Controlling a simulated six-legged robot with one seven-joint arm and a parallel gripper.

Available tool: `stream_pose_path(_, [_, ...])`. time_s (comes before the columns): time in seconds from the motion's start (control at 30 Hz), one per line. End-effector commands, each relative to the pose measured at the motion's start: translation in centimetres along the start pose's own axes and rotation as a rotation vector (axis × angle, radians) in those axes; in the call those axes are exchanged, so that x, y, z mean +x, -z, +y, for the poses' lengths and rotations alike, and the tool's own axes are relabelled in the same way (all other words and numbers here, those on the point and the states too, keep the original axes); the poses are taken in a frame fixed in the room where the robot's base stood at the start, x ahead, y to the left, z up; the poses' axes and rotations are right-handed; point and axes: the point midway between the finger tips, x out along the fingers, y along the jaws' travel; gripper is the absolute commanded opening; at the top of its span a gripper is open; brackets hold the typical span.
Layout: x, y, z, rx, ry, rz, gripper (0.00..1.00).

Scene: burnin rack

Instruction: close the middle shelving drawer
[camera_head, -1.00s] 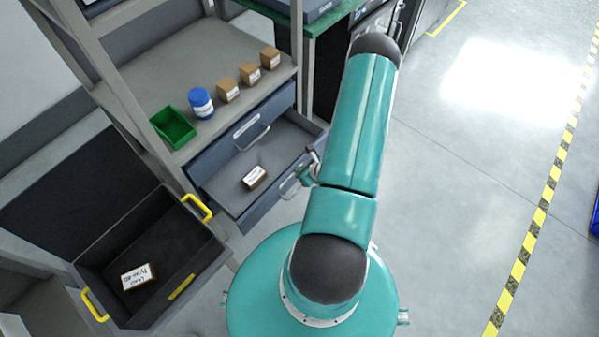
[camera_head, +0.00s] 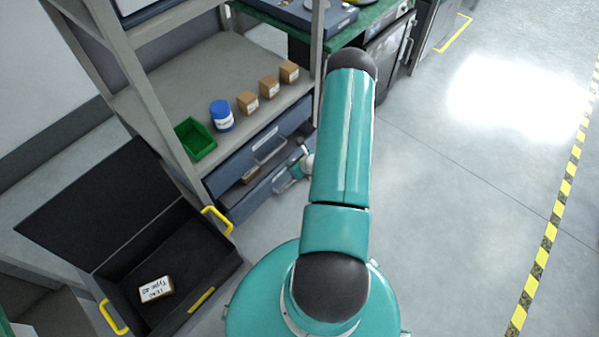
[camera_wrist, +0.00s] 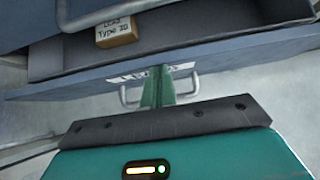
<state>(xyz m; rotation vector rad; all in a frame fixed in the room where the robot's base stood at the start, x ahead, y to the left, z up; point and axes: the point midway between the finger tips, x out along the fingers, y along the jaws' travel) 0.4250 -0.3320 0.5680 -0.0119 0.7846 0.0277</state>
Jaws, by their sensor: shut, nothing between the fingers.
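The open shelving drawer (camera_head: 245,206) is blue-grey and sticks out a little below another drawer front. In the wrist view, its front panel (camera_wrist: 235,57) has a white label and a metal handle (camera_wrist: 127,97). A small brown labelled box (camera_wrist: 117,31) lies inside, and it also shows in the head view (camera_head: 250,175), partly covered by the drawer above. My gripper (camera_wrist: 157,76) is shut and empty. Its fingers are at the front panel, between the handle's two ends; I cannot tell if they touch. In the head view my arm hides part of the gripper.
The upper drawer (camera_head: 225,172) is shut. The shelf above holds a green bin (camera_head: 195,140), a blue-lidded jar (camera_head: 222,116) and several brown boxes. An open black case (camera_head: 180,240) with yellow handles stands at the left. The floor (camera_head: 450,190) on the right is clear.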

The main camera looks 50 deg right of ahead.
Motion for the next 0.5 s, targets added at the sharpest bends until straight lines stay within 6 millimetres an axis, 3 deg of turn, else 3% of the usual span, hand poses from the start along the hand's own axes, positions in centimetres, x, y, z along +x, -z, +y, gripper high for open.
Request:
stream_pose_path(0.2, [2.3, -2.2, 0.1, 0.0, 0.0, 0.002, 0.0])
stream_pose_path(0.5, [3.3, -3.2, 0.3, 0.001, 0.0, 0.001, 0.0])
